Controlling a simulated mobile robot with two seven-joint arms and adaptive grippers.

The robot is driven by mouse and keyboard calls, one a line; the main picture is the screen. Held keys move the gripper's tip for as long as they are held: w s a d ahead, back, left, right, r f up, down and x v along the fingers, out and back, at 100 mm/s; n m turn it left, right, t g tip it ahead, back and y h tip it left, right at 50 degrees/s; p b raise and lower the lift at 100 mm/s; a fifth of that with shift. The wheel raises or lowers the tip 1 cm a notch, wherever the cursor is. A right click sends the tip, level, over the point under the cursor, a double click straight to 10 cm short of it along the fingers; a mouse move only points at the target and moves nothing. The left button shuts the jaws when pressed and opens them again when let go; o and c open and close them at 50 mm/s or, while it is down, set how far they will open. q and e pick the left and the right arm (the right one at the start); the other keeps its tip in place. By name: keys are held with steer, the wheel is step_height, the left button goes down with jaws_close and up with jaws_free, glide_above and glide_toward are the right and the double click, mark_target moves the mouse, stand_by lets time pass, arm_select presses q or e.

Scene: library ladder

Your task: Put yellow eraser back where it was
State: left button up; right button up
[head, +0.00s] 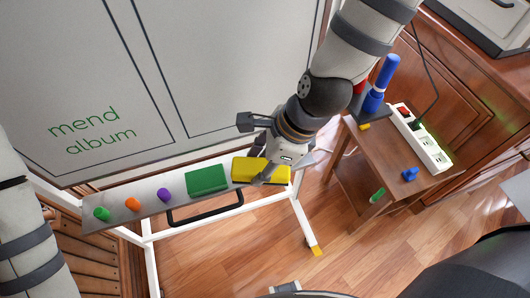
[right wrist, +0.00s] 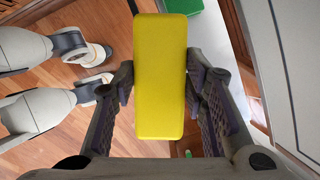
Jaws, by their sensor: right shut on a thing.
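The yellow eraser (head: 246,169) is at the right end of the grey tray (head: 150,189) under the whiteboard, beside the green eraser (head: 207,180). My right gripper (head: 268,168) is shut on it from above. In the right wrist view the yellow eraser (right wrist: 160,85) sits between the two fingers of the right gripper (right wrist: 160,88), one on each long side. The gripper hides part of it in the head view. I cannot tell whether its underside touches the tray. My left arm shows at the left edge, but its gripper is out of view.
The whiteboard (head: 190,70) rises behind, with a black handle (head: 205,215) below the tray. A small wooden table (head: 400,165) with a power strip (head: 421,139) and blue bottle (head: 380,84) stands right.

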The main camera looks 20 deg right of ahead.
steer(key=w+f, duration=0.2)
steer(key=w+d+f+b, duration=0.1)
steer(key=w+f, duration=0.1)
steer(key=f, duration=0.1)
steer(key=w+d+f+b, duration=0.1)
steer(key=w+f, duration=0.1)
steer(key=w, duration=0.1)
steer(key=shift+w+d+f, duration=0.1)
steer(key=shift+d+f, duration=0.05)
steer(key=f, duration=0.4)
steer(key=shift+w+d+b, duration=0.15)
steer(key=shift+w+b, duration=0.15)
steer(key=shift+b, duration=0.05)
steer(key=shift+w+r, duration=0.1)
steer(key=shift+r, duration=0.1)
steer(key=shift+c, duration=0.5)
steer(key=shift+f, duration=0.2)
steer(key=o, duration=0.9)
arm_select(q)
steer(key=shift+g, duration=0.8)
steer(key=s+f, duration=0.4)
arm_select(e)
steer(key=shift+o, duration=0.2)
